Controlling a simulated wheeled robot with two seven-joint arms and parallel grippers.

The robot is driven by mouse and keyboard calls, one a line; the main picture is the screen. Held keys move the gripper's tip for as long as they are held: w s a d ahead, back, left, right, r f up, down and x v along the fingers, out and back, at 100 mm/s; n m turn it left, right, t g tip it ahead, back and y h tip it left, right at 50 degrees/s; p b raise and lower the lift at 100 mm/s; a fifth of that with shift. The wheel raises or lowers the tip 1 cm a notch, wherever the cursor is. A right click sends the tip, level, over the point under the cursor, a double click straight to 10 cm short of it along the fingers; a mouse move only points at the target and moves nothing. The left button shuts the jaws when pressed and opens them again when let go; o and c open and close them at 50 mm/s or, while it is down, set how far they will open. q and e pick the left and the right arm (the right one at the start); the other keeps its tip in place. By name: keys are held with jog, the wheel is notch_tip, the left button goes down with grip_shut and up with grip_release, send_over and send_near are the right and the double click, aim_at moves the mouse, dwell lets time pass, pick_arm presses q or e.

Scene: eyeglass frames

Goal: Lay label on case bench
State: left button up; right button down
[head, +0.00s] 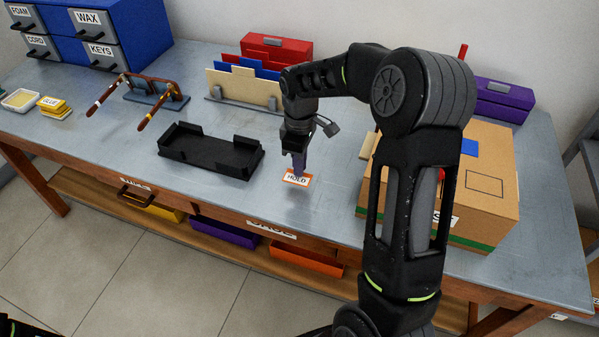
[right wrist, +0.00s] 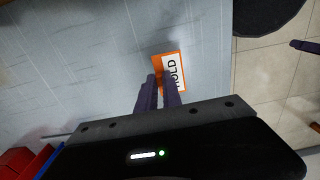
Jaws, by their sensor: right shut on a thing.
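The label is a small white card with an orange border that reads HOLD (head: 297,180); it also shows in the right wrist view (right wrist: 172,70). My right gripper (head: 298,172) points down over the bench and is shut on one edge of the label. Its two purple fingers (right wrist: 161,80) meet at the label in the right wrist view. The label lies about flat, at or just above the grey bench top (head: 330,205), near the front edge; I cannot tell if it touches. Of my left arm only a dark piece shows at the bottom left corner; its fingers are not clear.
A black tray (head: 208,156) lies left of the label. A cardboard box (head: 490,205) stands to its right, partly behind my right arm. Eyeglass frames on a stand (head: 155,97), a file rack (head: 240,88) and drawers (head: 100,45) stand further back. The bench around the label is clear.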

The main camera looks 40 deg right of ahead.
jog(key=shift+f, duration=1.75)
jog(key=shift+f, duration=0.1)
jog(key=shift+f, duration=0.15)
jog(key=c, duration=1.5)
grip_release()
jog(key=shift+r, duration=0.2)
notch_tip(320, 180, up, 12)
jog(key=shift+r, duration=0.1)
